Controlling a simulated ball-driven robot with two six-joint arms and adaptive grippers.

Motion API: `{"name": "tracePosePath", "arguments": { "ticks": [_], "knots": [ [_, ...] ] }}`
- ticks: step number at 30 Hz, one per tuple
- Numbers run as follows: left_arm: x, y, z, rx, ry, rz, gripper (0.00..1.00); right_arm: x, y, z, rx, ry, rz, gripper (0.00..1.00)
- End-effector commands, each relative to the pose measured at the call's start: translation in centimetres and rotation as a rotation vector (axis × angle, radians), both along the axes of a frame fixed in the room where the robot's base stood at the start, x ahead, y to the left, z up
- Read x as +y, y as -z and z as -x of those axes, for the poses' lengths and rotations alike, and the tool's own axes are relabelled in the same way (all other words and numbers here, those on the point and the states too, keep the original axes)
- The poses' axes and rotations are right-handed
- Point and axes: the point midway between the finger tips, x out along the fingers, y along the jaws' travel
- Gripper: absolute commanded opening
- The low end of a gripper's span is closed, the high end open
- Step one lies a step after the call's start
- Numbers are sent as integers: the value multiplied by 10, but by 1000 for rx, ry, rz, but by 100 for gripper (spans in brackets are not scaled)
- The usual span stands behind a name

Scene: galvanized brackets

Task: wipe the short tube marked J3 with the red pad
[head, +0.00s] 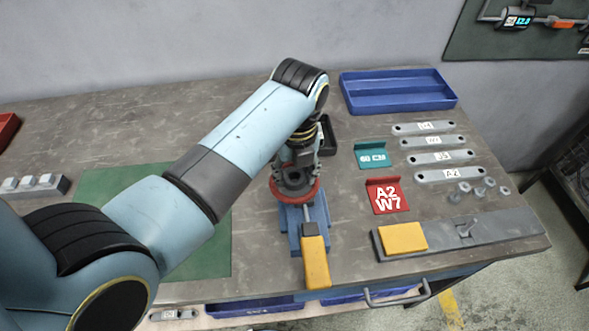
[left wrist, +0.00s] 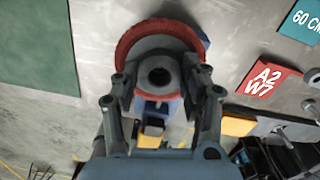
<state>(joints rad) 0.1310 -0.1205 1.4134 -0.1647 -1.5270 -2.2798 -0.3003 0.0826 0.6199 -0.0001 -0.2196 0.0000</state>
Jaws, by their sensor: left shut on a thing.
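The red pad (head: 296,192) is a round red disc with a grey hub; in the left wrist view its red rim (left wrist: 150,30) curves behind the hub. My left gripper (head: 297,172) points down, its fingers (left wrist: 163,92) shut around the hub. The pad is over the far end of a blue vise-like fixture (head: 292,238); whether it touches anything there is hidden. I cannot make out a tube marked J3. Several grey bars with rounded ends lie at the right; the label on one bar (head: 443,157) may read J3, but is too small to be sure. My right gripper is not in view.
A blue tray (head: 398,108) stands at the back right. A teal plate (head: 370,155) and a red A2 W7 plate (head: 383,195) are right of the pad. A grey block with a yellow part (head: 403,237) lies near the front edge. A green mat (head: 205,258) lies left of the fixture.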

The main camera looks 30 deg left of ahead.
Motion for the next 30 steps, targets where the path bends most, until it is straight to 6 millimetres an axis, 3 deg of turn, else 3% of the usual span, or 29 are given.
{"name": "tracePosePath", "arguments": {
  "ticks": [13,30],
  "knots": [
    [-2,5,-2,1,0,1,0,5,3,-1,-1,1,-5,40],
    [-31,5,-24,-2,-1,1,0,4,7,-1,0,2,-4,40]
  ]
}}
